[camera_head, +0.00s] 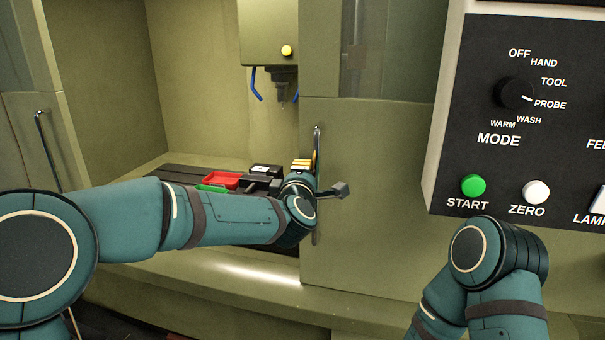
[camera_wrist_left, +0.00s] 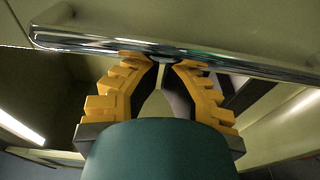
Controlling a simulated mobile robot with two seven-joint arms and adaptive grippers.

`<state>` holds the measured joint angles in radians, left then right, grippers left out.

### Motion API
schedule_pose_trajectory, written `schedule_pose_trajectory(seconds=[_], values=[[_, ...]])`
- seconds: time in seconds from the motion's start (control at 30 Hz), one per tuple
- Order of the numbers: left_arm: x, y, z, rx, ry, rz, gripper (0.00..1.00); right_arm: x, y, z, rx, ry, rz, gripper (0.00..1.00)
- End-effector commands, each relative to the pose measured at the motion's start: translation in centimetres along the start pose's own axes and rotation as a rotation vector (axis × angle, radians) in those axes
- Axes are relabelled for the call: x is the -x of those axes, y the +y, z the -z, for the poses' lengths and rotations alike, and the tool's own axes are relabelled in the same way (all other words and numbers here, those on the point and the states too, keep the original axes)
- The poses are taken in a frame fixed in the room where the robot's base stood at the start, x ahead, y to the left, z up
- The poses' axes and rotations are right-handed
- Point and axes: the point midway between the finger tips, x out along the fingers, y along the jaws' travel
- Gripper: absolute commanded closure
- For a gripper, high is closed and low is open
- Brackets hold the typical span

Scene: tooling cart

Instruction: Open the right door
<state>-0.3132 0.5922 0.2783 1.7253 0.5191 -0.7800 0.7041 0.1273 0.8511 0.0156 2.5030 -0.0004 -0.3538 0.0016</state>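The right door (camera_head: 375,190) is a flat olive panel right of the open bay. Its upright metal handle (camera_head: 317,145) is near the door's left edge; the handle also crosses the top of the left wrist view (camera_wrist_left: 90,42). My left gripper (camera_head: 302,165) is at the handle, with yellow fingers on its left side. In the left wrist view the fingertips (camera_wrist_left: 161,62) are drawn together at the bar, which crosses in front of their ends. The bar does not show between the fingers; contact is unclear. My right gripper is out of view.
A red tray (camera_head: 222,180) and a green tray (camera_head: 212,188) lie inside the bay, behind my left arm. A spindle head (camera_head: 284,80) hangs above. The left door's handle (camera_head: 44,140) is at far left. A control panel (camera_head: 520,110) juts out at right.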

Motion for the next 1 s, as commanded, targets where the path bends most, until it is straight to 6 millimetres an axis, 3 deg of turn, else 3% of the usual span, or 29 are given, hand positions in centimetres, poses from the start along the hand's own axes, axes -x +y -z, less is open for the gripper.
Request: schedule_pose_trajectory(seconds=[0.4,0.8,1.0], values=[[-1.1,-0.1,3.0,0.0,0.0,-0.001,1.0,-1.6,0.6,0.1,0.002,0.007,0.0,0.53],[6.2,0.1,2.9,-0.001,-0.002,-0.001,1.0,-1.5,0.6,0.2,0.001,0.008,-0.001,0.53],[8.3,0.1,2.8,0.0,-0.002,-0.001,1.0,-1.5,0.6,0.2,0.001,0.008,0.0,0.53]])
